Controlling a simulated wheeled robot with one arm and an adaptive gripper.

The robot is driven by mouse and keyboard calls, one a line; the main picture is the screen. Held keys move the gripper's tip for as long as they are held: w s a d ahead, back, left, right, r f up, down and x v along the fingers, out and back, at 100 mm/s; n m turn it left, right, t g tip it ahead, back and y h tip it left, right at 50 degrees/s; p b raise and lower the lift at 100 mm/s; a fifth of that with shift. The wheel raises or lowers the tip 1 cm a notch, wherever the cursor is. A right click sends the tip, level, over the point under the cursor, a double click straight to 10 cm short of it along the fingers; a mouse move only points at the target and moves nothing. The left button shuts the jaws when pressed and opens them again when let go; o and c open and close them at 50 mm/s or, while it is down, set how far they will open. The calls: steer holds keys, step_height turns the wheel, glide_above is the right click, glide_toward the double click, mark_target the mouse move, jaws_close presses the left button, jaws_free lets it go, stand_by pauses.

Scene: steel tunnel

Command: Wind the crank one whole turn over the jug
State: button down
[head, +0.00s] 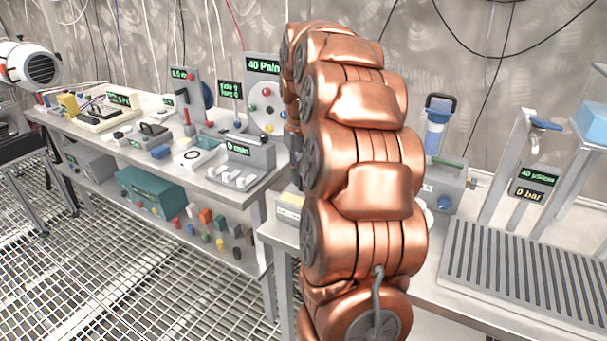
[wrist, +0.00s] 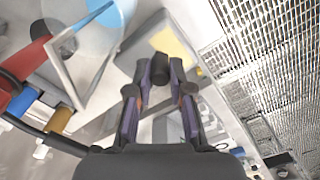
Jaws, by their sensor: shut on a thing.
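My gripper (wrist: 160,85) shows in the wrist view with its two fingers closed around a dark, rounded knob (wrist: 160,68). The knob looks like the handle of the crank; the rest of the crank cannot be made out clearly. A pale blue, see-through round shape (wrist: 82,20) at the upper left of the wrist view may be the jug, but I cannot tell for sure. In the head view my copper arm covers the middle of the picture and hides my gripper, the crank and the jug.
A workbench (head: 130,135) with several instruments stands on the left. A blue-topped filter unit (head: 437,130) and a slatted grey rack (head: 520,265) are on the right. In the wrist view, a grey frame (wrist: 75,70) and coloured parts lie close on the left. Grating floor (head: 150,285) is clear.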

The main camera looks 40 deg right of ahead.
stand_by(0.3)
steer(key=c, duration=1.1)
jaws_free()
steer(key=shift+o, duration=0.2)
steer(key=shift+r, duration=0.2)
steer(key=shift+r, duration=3.6)
